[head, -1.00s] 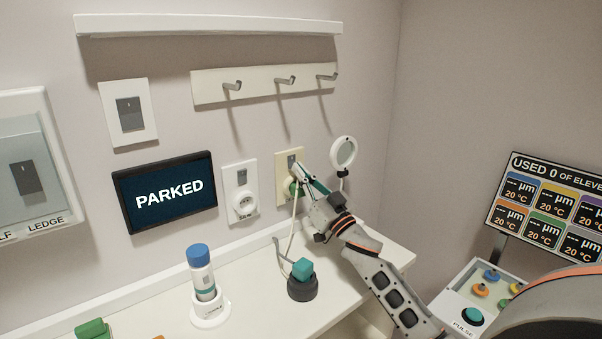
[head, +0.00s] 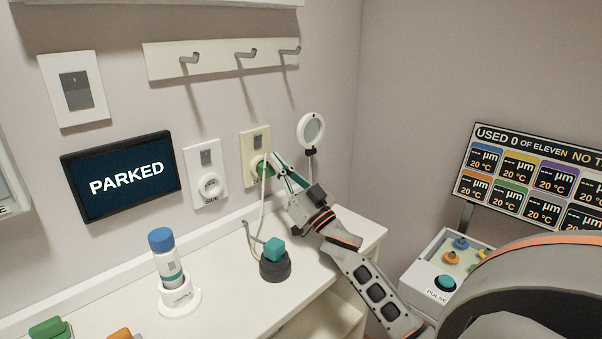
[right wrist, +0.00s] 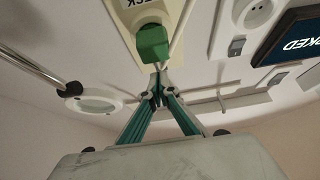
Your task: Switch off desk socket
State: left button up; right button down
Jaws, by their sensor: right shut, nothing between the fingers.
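The cream wall socket (head: 247,148) carries a grey rocker switch (head: 257,141) above a green plug (head: 263,168) with a pale cable. The rocker's on or off position is too small to tell. My right gripper (head: 273,158) is shut and empty, its tips just right of the plate near the plug; I cannot tell whether they touch. In the right wrist view the socket plate (right wrist: 120,20) and green plug (right wrist: 153,42) appear upside down, and the shut fingertips (right wrist: 158,73) lie just beyond the plug; the rocker is hidden there. My left gripper is not in view.
A white socket with its own switch (head: 206,172) is left of the cream one, beside the PARKED screen (head: 122,176). A round ring on a stalk (head: 311,131) is close right. Below are a teal-topped black holder (head: 275,265) and a blue-capped bottle (head: 167,255).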

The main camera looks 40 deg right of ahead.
jog(key=s, duration=1)
jog(key=shift+d, duration=0.35)
